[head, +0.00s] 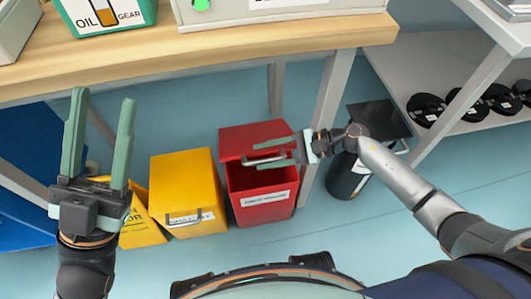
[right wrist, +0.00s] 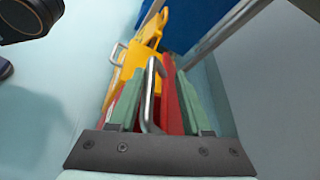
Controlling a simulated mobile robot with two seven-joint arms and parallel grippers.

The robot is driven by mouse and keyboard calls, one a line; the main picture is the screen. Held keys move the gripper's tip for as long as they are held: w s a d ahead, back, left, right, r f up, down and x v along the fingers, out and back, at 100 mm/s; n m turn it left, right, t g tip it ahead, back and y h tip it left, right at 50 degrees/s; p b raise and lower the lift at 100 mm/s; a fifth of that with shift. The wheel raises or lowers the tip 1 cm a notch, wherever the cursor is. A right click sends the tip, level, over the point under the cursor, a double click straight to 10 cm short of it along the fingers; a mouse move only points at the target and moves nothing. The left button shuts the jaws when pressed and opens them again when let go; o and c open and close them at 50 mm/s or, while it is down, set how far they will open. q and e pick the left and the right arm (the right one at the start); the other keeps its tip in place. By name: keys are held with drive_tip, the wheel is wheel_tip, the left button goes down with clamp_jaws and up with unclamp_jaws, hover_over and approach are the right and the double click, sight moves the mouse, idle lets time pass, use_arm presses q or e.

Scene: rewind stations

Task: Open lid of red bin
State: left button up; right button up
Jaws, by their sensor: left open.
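The red bin (head: 264,205) stands on the floor, with a pale label on its front. Its red lid (head: 240,140) is tilted partly up, and the dark inside shows below the lid's front edge. My right gripper (head: 272,153) is open at the lid, with its green fingers on either side of the metal handle (head: 262,159). In the right wrist view the handle (right wrist: 153,90) lies between the spread fingers, nearer the left one, with red (right wrist: 172,115) behind. My left gripper (head: 98,110) is open and empty, up at the left, away from the bin.
A yellow bin (head: 185,180) stands left of the red bin, with a yellow sign beside it. A black can (head: 347,178) stands at the right by a table leg. A wooden table (head: 250,42) overhangs behind. A shelf (head: 440,60) holds black reels.

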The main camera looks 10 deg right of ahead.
drive_tip(key=p+v, duration=0.1)
drive_tip(key=v, duration=1.1)
drive_tip(key=shift+d, duration=0.1)
